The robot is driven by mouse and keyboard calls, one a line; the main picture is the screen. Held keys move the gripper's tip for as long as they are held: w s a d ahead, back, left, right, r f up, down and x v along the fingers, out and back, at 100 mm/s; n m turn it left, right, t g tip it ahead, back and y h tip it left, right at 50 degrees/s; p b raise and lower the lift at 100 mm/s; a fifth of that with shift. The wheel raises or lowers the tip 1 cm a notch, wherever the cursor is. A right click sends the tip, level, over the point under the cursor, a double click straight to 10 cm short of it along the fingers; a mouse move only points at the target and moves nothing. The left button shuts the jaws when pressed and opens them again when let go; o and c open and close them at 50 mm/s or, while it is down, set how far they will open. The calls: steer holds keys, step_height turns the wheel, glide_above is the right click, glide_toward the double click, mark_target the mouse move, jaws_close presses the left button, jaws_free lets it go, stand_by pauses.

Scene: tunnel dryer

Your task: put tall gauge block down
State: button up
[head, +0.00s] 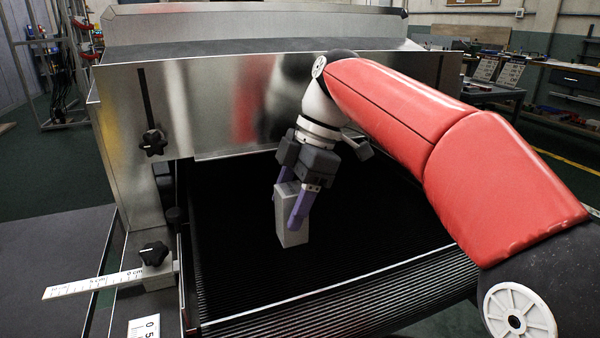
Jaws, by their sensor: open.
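The tall gauge block (292,222) is a light grey upright block. It stands on the black dryer belt (350,251), in front of the metal hood, and looks upright. My gripper (290,203) points down at the block's top, with its purple fingers around the upper part. The jaws are open. One finger covers part of the block's right side, and the other is partly hidden behind the block. I cannot tell whether either finger touches it.
The steel hood (215,105) of the dryer rises close behind my gripper. A side rail with a black knob (153,252) and a white scale (95,284) runs along the left. The belt is clear on both sides of the block.

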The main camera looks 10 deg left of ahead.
steer(key=p+v, duration=0.1)
steer(key=v, duration=1)
steer(key=shift+r+p, duration=0.25)
steer(key=shift+p, duration=0.05)
steer(key=shift+d, duration=0.1)
